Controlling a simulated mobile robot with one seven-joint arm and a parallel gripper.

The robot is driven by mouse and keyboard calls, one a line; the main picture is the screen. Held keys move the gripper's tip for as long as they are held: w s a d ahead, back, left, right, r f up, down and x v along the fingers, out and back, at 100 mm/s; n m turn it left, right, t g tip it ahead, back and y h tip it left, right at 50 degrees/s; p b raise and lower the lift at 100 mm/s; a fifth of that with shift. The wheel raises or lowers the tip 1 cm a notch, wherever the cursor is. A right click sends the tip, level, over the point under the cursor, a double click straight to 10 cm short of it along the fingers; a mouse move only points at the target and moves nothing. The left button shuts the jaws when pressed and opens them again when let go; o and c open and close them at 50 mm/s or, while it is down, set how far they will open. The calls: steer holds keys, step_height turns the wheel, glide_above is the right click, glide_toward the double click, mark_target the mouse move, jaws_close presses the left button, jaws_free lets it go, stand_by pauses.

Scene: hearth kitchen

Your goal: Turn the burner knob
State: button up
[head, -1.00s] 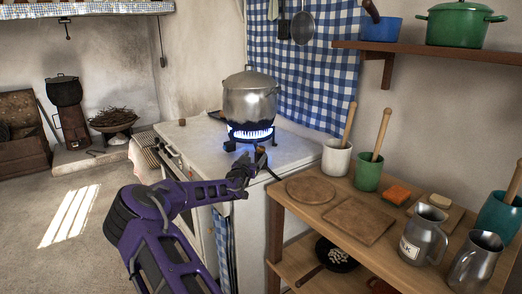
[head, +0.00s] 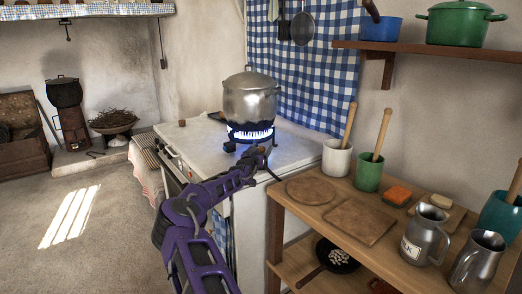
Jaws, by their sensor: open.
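A burner (head: 250,139) with a ring of blue flame sits on the white stove top (head: 205,145). A lidded metal pot (head: 249,100) stands on it above the flame. My gripper (head: 262,158) is at the near side of the burner, low over the stove top's front right part. It is open, but its fingers are small and dark here. I cannot make out the burner knob clearly; the gripper and wrist cover the area in front of the burner. Whether the fingers touch anything cannot be told.
A wooden table (head: 300,215) with boards, a white crock (head: 336,158), a green cup (head: 369,172) and metal jugs stands close on the right of my arm. A blue checked curtain (head: 320,80) hangs behind the stove. The floor (head: 95,225) at left is open.

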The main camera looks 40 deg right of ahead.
jaws_close()
steer(key=shift+s+d+r+p, duration=0.2)
steer(key=shift+s+d+p, duration=0.1)
steer(key=shift+p, duration=0.3)
steer(key=shift+s+d+n+t+p, duration=0.15)
steer(key=shift+n+t+p, duration=0.2)
steer(key=shift+p, duration=0.4)
steer(key=shift+f+n+t+y+p, duration=0.1)
steer(key=shift+n+t+y+p, duration=0.75)
steer(key=shift+t+y+p, duration=0.25)
steer(key=shift+w+a+f+n+t+y+p, duration=0.1)
steer(key=shift+w+a+n+t+y+p, duration=0.05)
steer(key=shift+n+t+y, duration=0.4)
steer(key=shift+w+a+f+n+t+y+p, duration=0.1)
steer(key=shift+n+t+y+p, duration=0.05)
steer(key=shift+n+t+y, duration=0.4)
steer(key=shift+c, duration=0.4)
jaws_free()
steer(key=shift+o, duration=0.4)
steer(key=shift+w+a+r, duration=0.1)
steer(key=shift+a, duration=0.05)
